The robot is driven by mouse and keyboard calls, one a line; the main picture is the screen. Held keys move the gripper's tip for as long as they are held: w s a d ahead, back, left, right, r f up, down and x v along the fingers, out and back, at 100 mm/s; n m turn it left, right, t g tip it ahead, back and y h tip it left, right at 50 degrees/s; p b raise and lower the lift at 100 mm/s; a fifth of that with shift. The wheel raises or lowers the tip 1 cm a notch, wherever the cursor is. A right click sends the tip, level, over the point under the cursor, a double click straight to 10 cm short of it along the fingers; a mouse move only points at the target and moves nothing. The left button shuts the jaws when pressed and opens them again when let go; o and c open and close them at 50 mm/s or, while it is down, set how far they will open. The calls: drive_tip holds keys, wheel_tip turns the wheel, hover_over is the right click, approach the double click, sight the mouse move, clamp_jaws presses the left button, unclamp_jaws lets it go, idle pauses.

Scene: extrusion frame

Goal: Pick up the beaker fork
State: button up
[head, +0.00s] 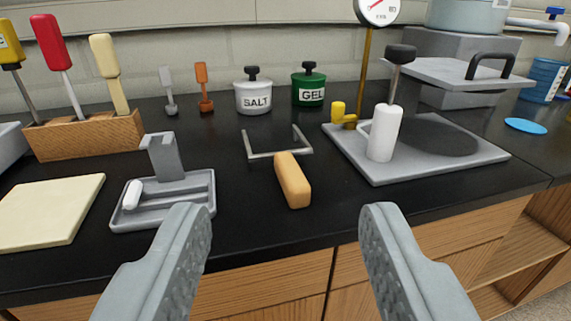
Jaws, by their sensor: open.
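The beaker fork (293,181) lies on the black counter near the middle of the head view. Its tan wooden handle points toward me and slightly right. Its grey U-shaped prongs open toward the back wall. My gripper (285,216) is open and empty, with its two grey fingers wide apart in the foreground. The handle's near end appears between and just beyond the fingertips. No contact with the fork shows.
A grey tray (203,190) with a white piece stands left of the fork. A grey press base (420,165) with a white cylinder (383,133) stands right. SALT (253,96) and GEL (308,88) pots stand behind. Bare counter surrounds the handle; the front edge is nearby.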

drive_tip(key=shift+o, duration=0.5)
drive_tip(key=w+r+n+g, duration=0.1)
drive_tip(key=w+r+g, duration=0.2)
drive_tip(key=w+g, duration=0.7)
drive_tip(key=n+g, duration=0.2)
drive_tip(key=g, duration=0.5)
hover_over(287, 160)
drive_tip(key=f, duration=1.1)
drive_tip(key=shift+a+f, duration=0.1)
drive_tip(key=shift+a, duration=0.2)
drive_tip(key=shift+d+f, duration=0.15)
drive_tip(key=shift+f, duration=1.2)
drive_tip(key=shift+d+f, duration=0.15)
drive_tip(key=shift+f, duration=1.2)
drive_tip(key=c, duration=1.1)
drive_tip(key=shift+r, duration=0.15)
